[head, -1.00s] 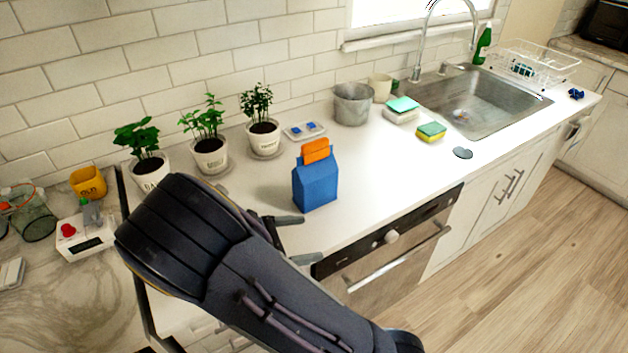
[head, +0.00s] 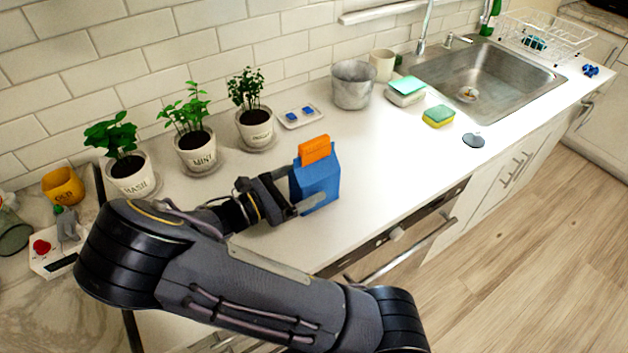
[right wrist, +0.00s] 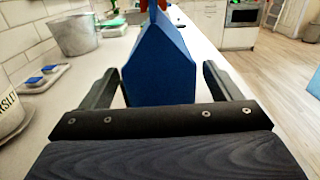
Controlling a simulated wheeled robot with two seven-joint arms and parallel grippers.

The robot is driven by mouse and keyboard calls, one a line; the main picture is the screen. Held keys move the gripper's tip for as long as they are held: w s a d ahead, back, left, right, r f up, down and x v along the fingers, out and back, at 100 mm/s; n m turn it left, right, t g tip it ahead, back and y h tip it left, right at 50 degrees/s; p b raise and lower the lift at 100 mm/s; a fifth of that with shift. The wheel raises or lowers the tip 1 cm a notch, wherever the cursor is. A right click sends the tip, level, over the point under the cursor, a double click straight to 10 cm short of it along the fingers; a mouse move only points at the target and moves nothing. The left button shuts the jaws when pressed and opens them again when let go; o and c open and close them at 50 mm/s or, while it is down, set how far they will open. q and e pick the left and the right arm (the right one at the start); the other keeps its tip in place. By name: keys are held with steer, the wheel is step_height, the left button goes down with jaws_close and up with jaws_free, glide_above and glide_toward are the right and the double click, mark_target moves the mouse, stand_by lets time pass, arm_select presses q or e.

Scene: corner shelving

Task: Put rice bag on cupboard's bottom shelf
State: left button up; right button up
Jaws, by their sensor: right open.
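The rice bag is a blue carton-like bag (head: 318,184) with an orange clip (head: 314,150) on top, upright on the white counter. My right gripper (head: 292,196) is at the bag's left side in the head view, with its fingers reaching toward it. In the right wrist view the blue bag (right wrist: 160,68) stands between the two spread fingers (right wrist: 158,85). The right gripper is open; whether a finger touches the bag is unclear. My left gripper is not in view. The cupboard's bottom shelf cannot be made out.
Three potted herbs (head: 195,148) stand along the wall behind my arm. A small tray (head: 299,116), metal bucket (head: 353,86), sponges (head: 438,117) and sink (head: 480,80) lie farther right. The counter (head: 390,155) right of the bag is clear.

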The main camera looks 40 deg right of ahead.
steer(key=shift+s+d, duration=0.15)
steer(key=shift+d, duration=0.9)
steer(key=shift+r, duration=0.1)
jaws_close()
